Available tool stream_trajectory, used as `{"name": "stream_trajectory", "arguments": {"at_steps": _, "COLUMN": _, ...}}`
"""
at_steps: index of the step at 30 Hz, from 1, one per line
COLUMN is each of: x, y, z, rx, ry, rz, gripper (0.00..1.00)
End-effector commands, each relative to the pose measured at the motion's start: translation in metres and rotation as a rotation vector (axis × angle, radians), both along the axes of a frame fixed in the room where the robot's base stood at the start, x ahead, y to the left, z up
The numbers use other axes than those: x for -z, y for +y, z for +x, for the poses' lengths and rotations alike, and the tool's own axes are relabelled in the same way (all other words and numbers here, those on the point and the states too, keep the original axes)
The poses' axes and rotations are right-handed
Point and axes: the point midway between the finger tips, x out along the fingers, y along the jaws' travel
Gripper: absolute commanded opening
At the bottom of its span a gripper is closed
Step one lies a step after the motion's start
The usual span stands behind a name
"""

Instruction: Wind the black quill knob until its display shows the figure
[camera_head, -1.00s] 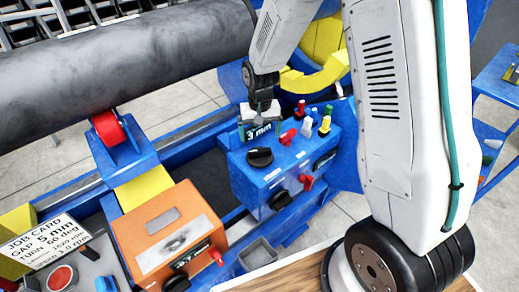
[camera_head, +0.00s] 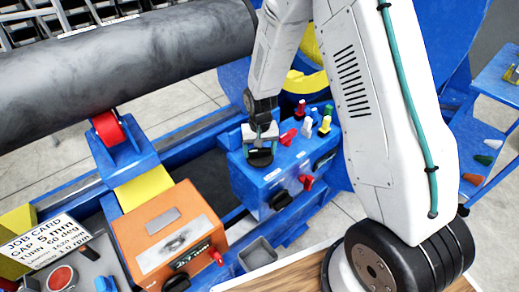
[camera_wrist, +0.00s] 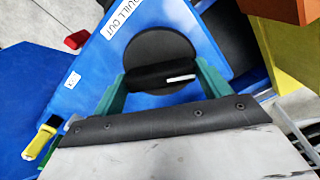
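The black quill knob (camera_head: 260,160) sits on top of the blue control box (camera_head: 245,182). In the wrist view the knob (camera_wrist: 158,50) is a round black disc with a raised grip bar bearing a white mark, beside a "QUILL OUT" label (camera_wrist: 126,14). My gripper (camera_head: 262,148) is over the knob, its teal fingers apart. In the wrist view my gripper (camera_wrist: 163,80) has one finger at each end of the grip bar; I cannot tell whether they touch it. The knob's display is hidden behind my gripper. The job card (camera_head: 50,240) reads GAP 5 mm, TURN 60 deg.
Red, white, green and yellow levers (camera_head: 310,122) stand close right of the knob. An orange box (camera_head: 168,235) with its own display is at the lower left. A large grey cylinder (camera_head: 120,62) lies behind. A blue shelf (camera_head: 490,150) is at the right.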

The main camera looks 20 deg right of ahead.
Motion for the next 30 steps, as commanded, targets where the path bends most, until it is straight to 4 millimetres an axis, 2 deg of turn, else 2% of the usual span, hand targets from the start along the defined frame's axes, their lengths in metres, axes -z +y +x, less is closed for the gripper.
{"name": "stream_trajectory", "arguments": {"at_steps": 1, "x": -0.0001, "y": 0.0, "z": 0.0, "rx": 0.0, "ry": 0.0, "rz": 0.0, "gripper": 0.61}}
{"name": "stream_trajectory", "arguments": {"at_steps": 2, "x": -0.0001, "y": 0.0, "z": 0.0, "rx": 0.0, "ry": 0.0, "rz": 0.0, "gripper": 0.53}}
{"name": "stream_trajectory", "arguments": {"at_steps": 3, "x": -0.0002, "y": 0.0, "z": 0.0, "rx": 0.0, "ry": 0.0, "rz": 0.0, "gripper": 0.5}}
{"name": "stream_trajectory", "arguments": {"at_steps": 7, "x": -0.0002, "y": 0.0, "z": 0.0, "rx": 0.014, "ry": 0.0, "rz": 0.0, "gripper": 0.5}}
{"name": "stream_trajectory", "arguments": {"at_steps": 15, "x": -0.0004, "y": 0.0, "z": 0.0, "rx": 0.157, "ry": 0.0, "rz": 0.0, "gripper": 0.5}}
{"name": "stream_trajectory", "arguments": {"at_steps": 22, "x": -0.0005, "y": 0.0001, "z": 0.0001, "rx": 0.158, "ry": 0.0, "rz": 0.0, "gripper": 0.5}}
{"name": "stream_trajectory", "arguments": {"at_steps": 23, "x": -0.0005, "y": 0.0001, "z": 0.0, "rx": 0.158, "ry": 0.0, "rz": 0.0, "gripper": 0.78}}
{"name": "stream_trajectory", "arguments": {"at_steps": 24, "x": -0.0005, "y": 0.0001, "z": 0.0001, "rx": 0.158, "ry": 0.0, "rz": 0.0, "gripper": 0.89}}
{"name": "stream_trajectory", "arguments": {"at_steps": 25, "x": -0.0005, "y": 0.0001, "z": 0.0001, "rx": 0.158, "ry": 0.0, "rz": 0.0, "gripper": 0.95}}
{"name": "stream_trajectory", "arguments": {"at_steps": 30, "x": -0.0004, "y": 0.0001, "z": 0.0, "rx": 0.157, "ry": 0.0, "rz": 0.0, "gripper": 0.95}}
